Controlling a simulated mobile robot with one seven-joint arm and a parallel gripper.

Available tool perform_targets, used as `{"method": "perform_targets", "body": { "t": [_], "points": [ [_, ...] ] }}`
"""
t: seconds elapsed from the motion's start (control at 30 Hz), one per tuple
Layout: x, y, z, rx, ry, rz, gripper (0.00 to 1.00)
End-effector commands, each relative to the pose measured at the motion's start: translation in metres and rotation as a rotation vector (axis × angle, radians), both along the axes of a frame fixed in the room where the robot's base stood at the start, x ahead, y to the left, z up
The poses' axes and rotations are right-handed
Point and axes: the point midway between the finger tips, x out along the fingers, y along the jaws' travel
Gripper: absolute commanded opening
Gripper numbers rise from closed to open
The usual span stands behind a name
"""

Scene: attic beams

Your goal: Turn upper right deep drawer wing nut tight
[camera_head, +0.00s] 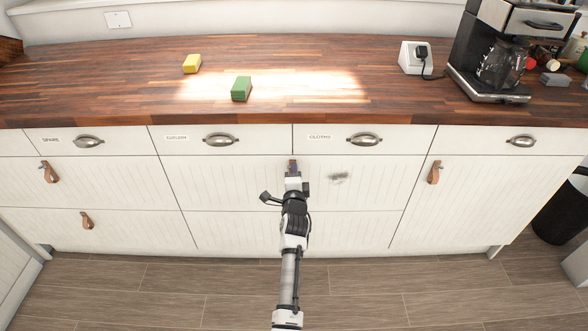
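The upper deep drawer (240,180) in the middle of the cabinet is shut, with a white grooved front. A small brown piece (293,162), like a leather pull, shows just above my gripper's tip.
Cup-handled shallow drawers line the top, including one labelled cloths (345,144). Leather pulls hang on the left drawers (49,172) and right door (434,173). The wooden counter (150,95) holds a yellow block (192,64), green block (241,88) and coffee machine (490,60).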

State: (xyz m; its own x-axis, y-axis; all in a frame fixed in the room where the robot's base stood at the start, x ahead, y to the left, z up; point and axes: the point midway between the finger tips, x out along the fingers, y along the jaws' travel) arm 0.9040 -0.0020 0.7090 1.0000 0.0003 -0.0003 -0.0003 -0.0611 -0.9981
Motion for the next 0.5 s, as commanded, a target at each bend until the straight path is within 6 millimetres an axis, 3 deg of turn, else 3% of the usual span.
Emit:
{"method": "perform_targets", "body": {
  "t": [0.5],
  "points": [
    [0.0000,-0.0005,-0.0003,0.063,-0.001,-0.001,0.00]
  ]
}}
